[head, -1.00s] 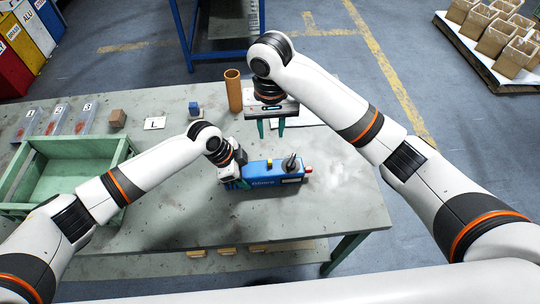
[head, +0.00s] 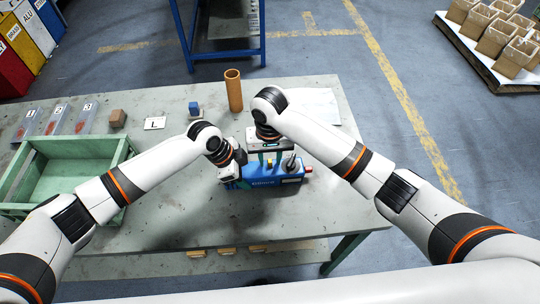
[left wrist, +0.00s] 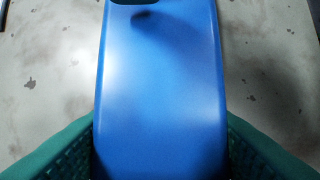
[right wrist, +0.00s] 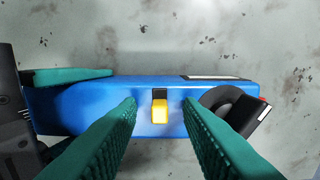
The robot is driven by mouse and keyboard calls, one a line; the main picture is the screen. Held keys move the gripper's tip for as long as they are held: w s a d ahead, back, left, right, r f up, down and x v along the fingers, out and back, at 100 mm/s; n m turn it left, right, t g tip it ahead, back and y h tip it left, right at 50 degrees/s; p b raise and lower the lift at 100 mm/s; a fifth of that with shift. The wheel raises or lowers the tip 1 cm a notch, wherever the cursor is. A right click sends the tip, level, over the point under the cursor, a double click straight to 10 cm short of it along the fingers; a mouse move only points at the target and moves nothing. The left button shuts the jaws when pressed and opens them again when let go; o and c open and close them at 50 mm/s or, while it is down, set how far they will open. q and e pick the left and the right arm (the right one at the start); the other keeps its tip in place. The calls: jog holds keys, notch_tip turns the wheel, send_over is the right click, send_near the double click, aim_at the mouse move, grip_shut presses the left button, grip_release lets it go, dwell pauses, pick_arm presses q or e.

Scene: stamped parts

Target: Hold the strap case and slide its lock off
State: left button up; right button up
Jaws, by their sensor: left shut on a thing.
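The blue strap case (head: 261,182) lies on the table, with a dark knob-like part and a red tip at its right end. It fills the left wrist view (left wrist: 160,90). My left gripper (head: 232,175) is shut on its left end, a finger on either side. The yellow lock (right wrist: 160,112) sits on top of the case, in front of a dark slot, in the right wrist view. My right gripper (right wrist: 161,110) is open above the case, its green fingers on either side of the lock and apart from it.
A green crate (head: 65,172) stands at the left of the table. Behind are an orange-brown tube (head: 234,92), a small blue block (head: 194,108), a brown cube (head: 117,118) and a white sheet (head: 312,106). The table front is clear.

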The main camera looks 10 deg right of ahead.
grip_shut()
jog(key=shift+s, duration=1.25)
grip_release()
jog(key=shift+r, duration=0.1)
notch_tip(320, 180, up, 12)
